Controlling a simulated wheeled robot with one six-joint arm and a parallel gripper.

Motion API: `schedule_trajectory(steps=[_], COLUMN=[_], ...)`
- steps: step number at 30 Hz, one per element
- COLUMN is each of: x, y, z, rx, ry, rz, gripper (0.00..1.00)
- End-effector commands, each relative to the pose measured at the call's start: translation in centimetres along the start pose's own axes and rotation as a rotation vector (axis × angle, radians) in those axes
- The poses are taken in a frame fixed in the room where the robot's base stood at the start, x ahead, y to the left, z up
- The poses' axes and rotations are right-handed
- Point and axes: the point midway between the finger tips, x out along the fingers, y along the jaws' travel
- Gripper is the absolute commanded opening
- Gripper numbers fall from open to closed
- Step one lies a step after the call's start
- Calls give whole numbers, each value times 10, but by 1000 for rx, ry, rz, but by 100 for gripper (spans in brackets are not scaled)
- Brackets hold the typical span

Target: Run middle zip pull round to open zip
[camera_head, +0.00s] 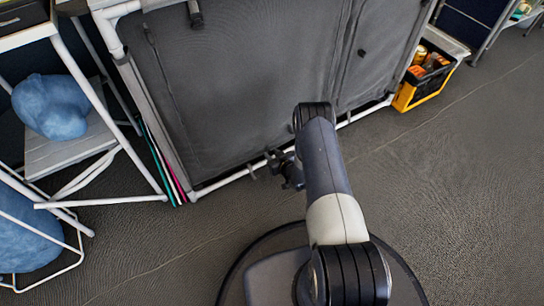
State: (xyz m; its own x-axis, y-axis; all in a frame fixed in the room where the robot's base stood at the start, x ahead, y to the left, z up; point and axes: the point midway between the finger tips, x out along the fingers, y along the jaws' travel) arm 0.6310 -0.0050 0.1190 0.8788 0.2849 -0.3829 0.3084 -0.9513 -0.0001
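A grey fabric camping cupboard (240,80) on a white tube frame fills the upper middle. Its front has dark zip lines, one running down the left panel and one near the boundary with the right panel. A dark hanging tab or pull (195,13) shows at the top edge, and a small dark pull (362,52) shows on the right panel. I cannot tell which is the middle zip pull. My gripper (284,170) is low in front of the cupboard's bottom rail, partly behind my arm. Its fingers are too small and dark to tell whether they are open or shut.
A folding white-framed stand (85,155) with blue bundles (50,106) is close on the left. A yellow and black crate (425,78) of goods stands beyond the cupboard's right end. The grey floor (460,180) at the right is clear.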

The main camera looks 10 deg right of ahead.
Motion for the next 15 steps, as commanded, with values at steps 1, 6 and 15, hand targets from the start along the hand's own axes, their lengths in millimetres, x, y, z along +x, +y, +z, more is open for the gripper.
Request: schedule_trajectory(steps=[1, 6, 15], x=[4, 7, 7], y=[0, 0, 0], z=[1, -1, -1], rx=[-1, 0, 0], ry=[1, 0, 0], rz=[0, 0, 0], gripper=[32, 32, 21])
